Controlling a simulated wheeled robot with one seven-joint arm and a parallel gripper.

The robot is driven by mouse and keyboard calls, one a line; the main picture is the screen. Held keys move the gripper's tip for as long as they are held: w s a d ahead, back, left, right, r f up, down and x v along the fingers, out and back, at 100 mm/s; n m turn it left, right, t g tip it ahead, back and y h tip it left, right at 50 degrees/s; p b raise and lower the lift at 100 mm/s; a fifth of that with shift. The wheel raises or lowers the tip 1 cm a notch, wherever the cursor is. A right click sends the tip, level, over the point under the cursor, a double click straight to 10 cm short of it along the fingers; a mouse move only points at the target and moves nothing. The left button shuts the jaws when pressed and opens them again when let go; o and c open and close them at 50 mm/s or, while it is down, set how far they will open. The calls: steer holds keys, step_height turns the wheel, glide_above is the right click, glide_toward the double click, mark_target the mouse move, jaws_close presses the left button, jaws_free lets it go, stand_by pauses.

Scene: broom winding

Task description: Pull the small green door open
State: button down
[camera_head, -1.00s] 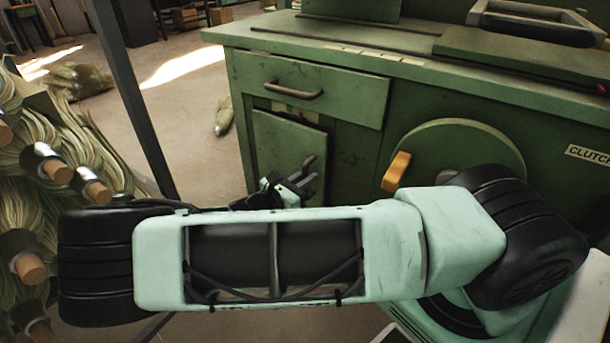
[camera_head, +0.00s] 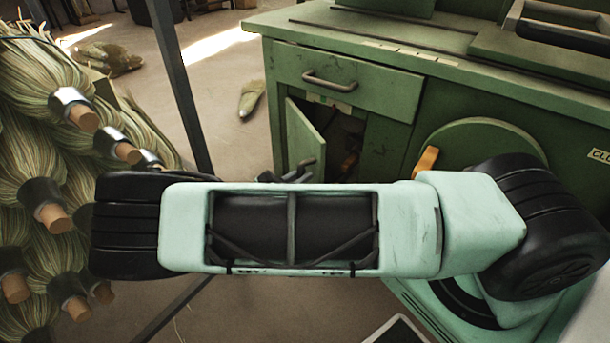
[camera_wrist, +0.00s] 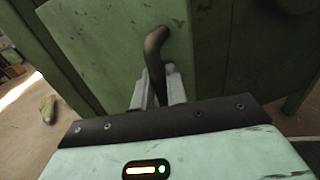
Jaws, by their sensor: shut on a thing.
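The small green door (camera_head: 305,139) is under the drawer of the green cabinet. It stands partly open, swung outward on its left side, and a dark gap shows to its right. In the wrist view the green door panel (camera_wrist: 115,45) fills the upper middle, with its dark curved handle (camera_wrist: 155,60) in front. My gripper (camera_wrist: 158,90) is shut on the handle, one finger on each side. In the head view my gripper (camera_head: 296,174) is mostly hidden behind my arm, and so is the lower part of the door.
The closed drawer (camera_head: 345,80) is above the door. An orange handle (camera_head: 425,162) on a green wheel (camera_head: 475,150) is to the right. Brooms (camera_head: 60,170) crowd the left, beside a dark post (camera_head: 180,80).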

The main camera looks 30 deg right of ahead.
steer(key=shift+w, duration=0.2)
steer(key=c, duration=1.5)
jaws_free()
steer(key=p, duration=0.3)
glide_toward(312, 137)
steer(key=d, duration=0.5)
steer(key=shift+w+d, duration=0.2)
steer(key=shift+w, duration=0.15)
